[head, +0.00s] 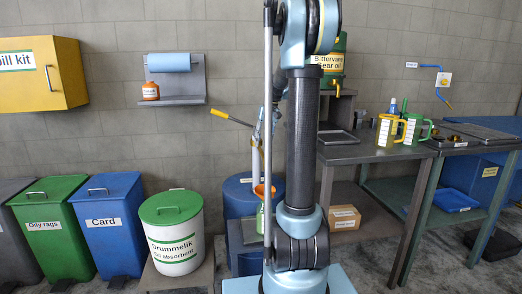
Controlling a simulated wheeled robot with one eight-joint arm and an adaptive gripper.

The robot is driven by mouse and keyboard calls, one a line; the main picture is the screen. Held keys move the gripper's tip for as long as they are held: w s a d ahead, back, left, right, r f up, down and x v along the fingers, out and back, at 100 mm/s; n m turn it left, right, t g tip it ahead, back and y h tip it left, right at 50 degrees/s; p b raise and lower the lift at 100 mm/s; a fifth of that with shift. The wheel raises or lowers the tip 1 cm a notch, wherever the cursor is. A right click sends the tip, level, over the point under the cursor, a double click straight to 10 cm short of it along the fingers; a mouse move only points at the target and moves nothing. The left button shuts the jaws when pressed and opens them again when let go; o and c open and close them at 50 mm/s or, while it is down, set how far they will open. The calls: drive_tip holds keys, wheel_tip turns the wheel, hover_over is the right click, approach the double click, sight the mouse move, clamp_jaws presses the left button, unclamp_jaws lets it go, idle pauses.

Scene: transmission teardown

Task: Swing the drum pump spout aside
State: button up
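The drum pump (255,161) rises as a pale upright pipe from the blue drum (236,197), left of my arm column. Its lever ends in a yellow grip (240,121) pointing left. The spout cannot be made out clearly, as my arm covers the area to its right. An orange funnel (262,190) sits just right of the pump pipe, above a green container partly hidden by my arm. Blue-grey parts beside the pump head seem to belong to my arm. My gripper's fingers cannot be made out there.
A white absorbent drum (174,236) with a green lid stands left of the blue drum. Blue (110,220) and green (55,228) bins are further left. The grey bench (365,152) at right carries yellow and green jugs. A wall shelf (178,100) holds a blue roll.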

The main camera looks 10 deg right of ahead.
sight(261, 150)
drive_tip(key=shift+a+f, duration=0.2)
drive_tip(key=shift+f, duration=0.65)
drive_tip(key=shift+a+f, duration=0.15)
drive_tip(key=shift+f, duration=0.7)
drive_tip(key=shift+c, duration=0.4)
clamp_jaws()
